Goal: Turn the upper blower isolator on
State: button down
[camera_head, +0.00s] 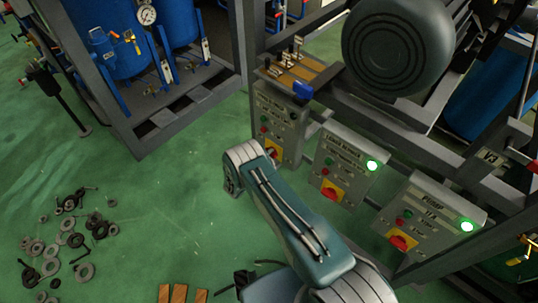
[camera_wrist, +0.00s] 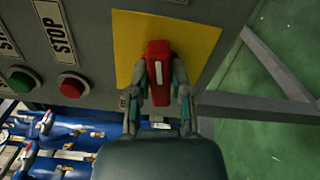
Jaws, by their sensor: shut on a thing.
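The upper blower isolator's red handle (camera_wrist: 158,62) has a white mark and sits on a yellow plate (camera_wrist: 205,35) on a grey control box. In the wrist view the handle stands upright in the picture. My gripper (camera_wrist: 161,76) is shut on it, one finger on each side. In the head view, the left control box (camera_head: 278,112) has its yellow and red isolator (camera_head: 273,148) partly hidden by my arm. My gripper is hidden there. The small lamp on that box looks dark.
The middle box (camera_head: 340,165) and the right box (camera_head: 428,215) show lit green lamps and red-yellow isolators. Beside the held handle are a red stop button (camera_wrist: 72,85) and a green button (camera_wrist: 21,80).

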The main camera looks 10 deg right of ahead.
jog(key=shift+d+f+m, duration=0.1)
jog(key=shift+f+m, duration=0.1)
jog(key=shift+m, duration=1)
jog(key=shift+s, duration=0.1)
jog(key=c, duration=0.6)
grip_release()
jog(key=shift+d+f, duration=0.1)
jog(key=shift+o, duration=0.2)
jog(key=shift+a, duration=0.25)
jog(key=v, duration=1.1)
jog(key=shift+s+a, duration=0.2)
